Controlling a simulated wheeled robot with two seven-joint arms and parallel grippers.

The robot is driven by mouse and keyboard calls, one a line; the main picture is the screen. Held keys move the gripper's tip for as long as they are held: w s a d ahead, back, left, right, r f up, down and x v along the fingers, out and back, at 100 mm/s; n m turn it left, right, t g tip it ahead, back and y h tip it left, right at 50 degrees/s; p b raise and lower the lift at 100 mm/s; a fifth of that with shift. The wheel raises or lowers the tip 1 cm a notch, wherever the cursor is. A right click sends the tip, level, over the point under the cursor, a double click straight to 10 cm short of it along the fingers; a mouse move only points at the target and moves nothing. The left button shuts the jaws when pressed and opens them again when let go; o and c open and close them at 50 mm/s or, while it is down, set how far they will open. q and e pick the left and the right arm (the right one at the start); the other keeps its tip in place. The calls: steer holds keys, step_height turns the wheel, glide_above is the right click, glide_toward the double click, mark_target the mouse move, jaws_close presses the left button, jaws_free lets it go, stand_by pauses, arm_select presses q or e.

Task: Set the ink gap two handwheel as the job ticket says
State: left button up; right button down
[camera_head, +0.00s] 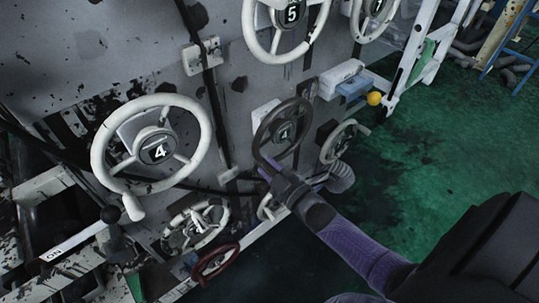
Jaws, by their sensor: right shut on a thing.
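My right gripper (268,168) reaches in from the lower right and is shut on the lower left rim of a dark handwheel (301,106). The hub of that wheel carries a plate with a 4. A larger white handwheel (202,143), also marked 4, stands to the left, apart from the gripper. I cannot read any label that says which wheel is ink gap two. No job ticket is legible here. The gripper hides part of the dark wheel's lower rim. My left gripper is not in view.
White handwheels marked 5 (248,30) and 7 (356,22) are above. Smaller wheels, one pale (226,213) and one red (236,250), sit below. A black-knobbed lever (111,215) is near an ON label (72,245). Green floor (440,140) lies open at right.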

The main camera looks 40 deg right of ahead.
steer(key=c, duration=0.6)
jaws_free()
steer(key=shift+o, duration=0.7)
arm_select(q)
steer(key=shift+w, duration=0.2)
arm_select(e)
steer(key=shift+s, duration=0.2)
arm_select(q)
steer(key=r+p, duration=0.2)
steer(key=p, duration=0.1)
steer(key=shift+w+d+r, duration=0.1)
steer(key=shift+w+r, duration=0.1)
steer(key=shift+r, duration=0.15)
arm_select(e)
steer(key=s, duration=0.9)
steer(key=shift+s+d, duration=0.3)
steer(key=shift+d, duration=0.05)
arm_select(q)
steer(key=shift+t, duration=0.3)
